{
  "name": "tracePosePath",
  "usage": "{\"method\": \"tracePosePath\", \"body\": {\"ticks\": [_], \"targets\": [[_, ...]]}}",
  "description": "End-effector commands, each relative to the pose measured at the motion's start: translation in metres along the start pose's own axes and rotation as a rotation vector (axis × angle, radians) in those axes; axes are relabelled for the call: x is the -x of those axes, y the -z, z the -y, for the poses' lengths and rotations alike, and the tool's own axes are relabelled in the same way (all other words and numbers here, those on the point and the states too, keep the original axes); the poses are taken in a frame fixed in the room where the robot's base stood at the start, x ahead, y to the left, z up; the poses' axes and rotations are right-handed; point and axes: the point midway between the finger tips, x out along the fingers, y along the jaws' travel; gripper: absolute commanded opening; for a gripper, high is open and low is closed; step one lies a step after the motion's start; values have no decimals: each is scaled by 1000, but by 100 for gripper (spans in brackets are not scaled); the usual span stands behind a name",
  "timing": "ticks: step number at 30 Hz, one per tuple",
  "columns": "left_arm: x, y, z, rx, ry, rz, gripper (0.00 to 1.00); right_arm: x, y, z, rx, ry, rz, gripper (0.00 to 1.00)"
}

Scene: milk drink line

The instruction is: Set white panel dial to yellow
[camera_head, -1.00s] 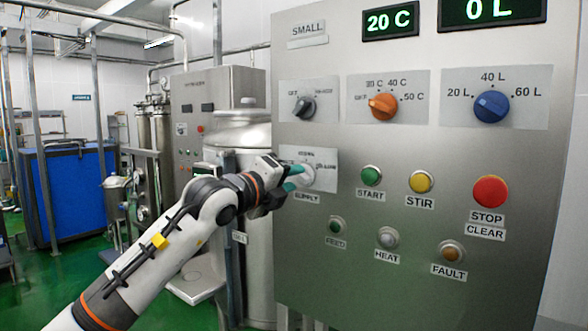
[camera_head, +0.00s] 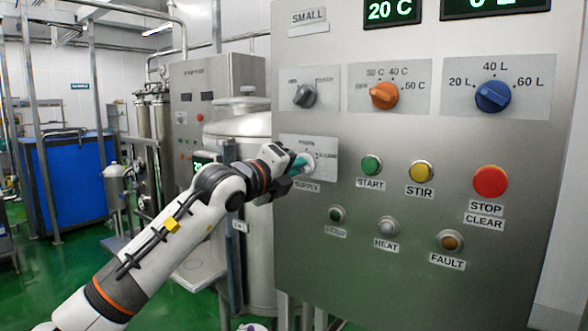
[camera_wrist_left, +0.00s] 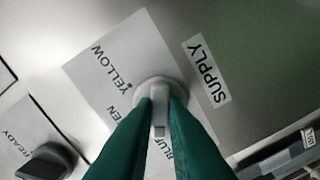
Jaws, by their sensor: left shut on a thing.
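The white dial (camera_head: 307,164) sits on the supply plate (camera_head: 325,173) at the lower left of the steel panel. My left gripper (camera_head: 299,166) reaches it from the left. In the left wrist view, its green fingers (camera_wrist_left: 160,125) are shut on the raised grip of the white dial (camera_wrist_left: 158,88), one on each side. The YELLOW label (camera_wrist_left: 112,68) is at the upper left of the dial. The green label and the blue label are partly hidden by the fingers. I cannot tell which mark the dial points to. My right gripper is not in view.
The dark dial (camera_head: 304,96), orange dial (camera_head: 383,96) and blue dial (camera_head: 492,96) sit above. The START (camera_head: 371,166), STIR (camera_head: 421,171) and red STOP (camera_head: 490,181) buttons are to the right. A steel tank (camera_head: 260,240) stands behind my arm.

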Motion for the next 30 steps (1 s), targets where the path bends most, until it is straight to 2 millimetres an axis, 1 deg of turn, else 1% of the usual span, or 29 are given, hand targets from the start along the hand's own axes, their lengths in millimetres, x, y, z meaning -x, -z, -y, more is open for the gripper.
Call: {"method": "tracePosePath", "body": {"ticks": [5, 11, 18, 30], "targets": [[0, -3, 3, -65, 1, 1, 0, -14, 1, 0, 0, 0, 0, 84], [0, -3, 5, -207, 0, 1, 0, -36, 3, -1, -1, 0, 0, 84], [0, -4, 4, -432, 0, 1, 0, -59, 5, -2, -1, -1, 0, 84], [0, -2, 3, -813, 2, 3, 0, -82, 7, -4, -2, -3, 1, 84]]}}
